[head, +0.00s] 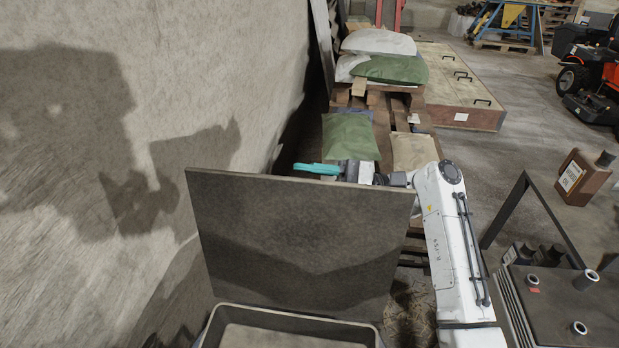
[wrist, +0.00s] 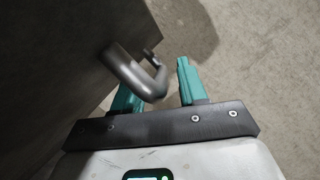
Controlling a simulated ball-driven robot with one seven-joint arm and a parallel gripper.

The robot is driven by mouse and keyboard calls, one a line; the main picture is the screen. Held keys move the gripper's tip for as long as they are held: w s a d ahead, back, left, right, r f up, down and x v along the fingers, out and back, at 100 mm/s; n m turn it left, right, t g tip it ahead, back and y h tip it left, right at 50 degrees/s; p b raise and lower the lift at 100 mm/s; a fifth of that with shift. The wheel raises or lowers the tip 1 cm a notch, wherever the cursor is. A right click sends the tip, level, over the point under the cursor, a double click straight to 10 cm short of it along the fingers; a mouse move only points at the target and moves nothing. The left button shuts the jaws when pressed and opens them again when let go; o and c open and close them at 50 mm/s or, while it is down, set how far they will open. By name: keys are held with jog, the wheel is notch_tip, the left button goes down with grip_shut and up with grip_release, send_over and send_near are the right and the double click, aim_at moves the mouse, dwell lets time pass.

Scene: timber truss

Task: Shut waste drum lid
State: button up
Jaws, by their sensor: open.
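The waste drum lid (head: 300,235) is a dark grey square panel standing raised above the open drum (head: 285,310), whose pale rim and inside show at the bottom of the head view. In the wrist view the lid (wrist: 55,65) fills the left side, with a bent metal handle (wrist: 137,76) on its face. My gripper (wrist: 157,76) is open, its teal fingers at the handle. The handle covers part of the left finger; the right finger is apart from it. In the head view my gripper (head: 316,168) shows just above the lid's top edge, with the rest partly hidden behind the lid.
A concrete wall (head: 150,110) runs close along the left. Pallets with sacks (head: 350,135) stand behind the lid. A dark machine with a metal frame (head: 560,305) is at the lower right, near my arm. Open floor (head: 490,120) lies at the right.

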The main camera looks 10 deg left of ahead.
grip_shut()
dwell(0.4)
